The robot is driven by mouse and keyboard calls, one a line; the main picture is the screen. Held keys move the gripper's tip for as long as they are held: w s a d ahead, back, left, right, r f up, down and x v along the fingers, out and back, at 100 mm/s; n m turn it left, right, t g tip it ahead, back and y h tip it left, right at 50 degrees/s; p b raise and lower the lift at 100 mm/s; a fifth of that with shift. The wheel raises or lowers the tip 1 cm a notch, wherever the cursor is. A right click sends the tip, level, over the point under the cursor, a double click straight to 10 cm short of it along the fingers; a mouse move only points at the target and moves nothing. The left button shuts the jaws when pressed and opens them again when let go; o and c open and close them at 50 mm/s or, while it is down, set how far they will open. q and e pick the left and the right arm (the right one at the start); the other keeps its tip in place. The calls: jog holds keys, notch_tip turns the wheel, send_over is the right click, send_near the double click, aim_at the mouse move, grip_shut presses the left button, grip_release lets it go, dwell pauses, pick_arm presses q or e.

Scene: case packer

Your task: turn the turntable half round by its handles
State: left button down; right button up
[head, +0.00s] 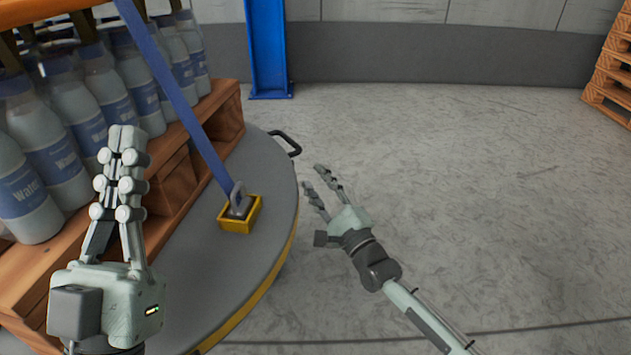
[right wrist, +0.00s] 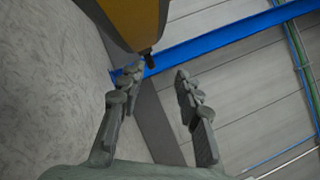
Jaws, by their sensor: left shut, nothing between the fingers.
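The round grey turntable (head: 265,210) with a yellow edge fills the lower left of the head view. One black handle (head: 288,142) stands out from its far right rim; no other handle shows. My right gripper (head: 318,180) is open and empty, a little below the handle and just right of the rim, apart from both. In the right wrist view its fingers (right wrist: 155,82) are spread, with the yellow-orange edge of the turntable (right wrist: 135,18) above them. My left gripper (head: 127,135) is shut and empty, pointing up in front of the wooden pallet (head: 225,110).
Several water bottles (head: 105,85) stand on the pallet on the turntable. A blue strap (head: 180,100) runs down to a yellow anchor (head: 240,215). A blue post (head: 267,50) stands at the wall; more pallets (head: 612,70) are far right. The floor (head: 480,180) is clear.

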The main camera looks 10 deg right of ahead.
jog(key=shift+w+a+r, duration=0.1)
jog(key=shift+w+a, duration=0.05)
jog(key=shift+w, duration=0.3)
jog(key=shift+c, duration=0.3)
grip_shut()
jog(key=shift+o, duration=0.3)
grip_release()
jog(key=v, duration=1.2)
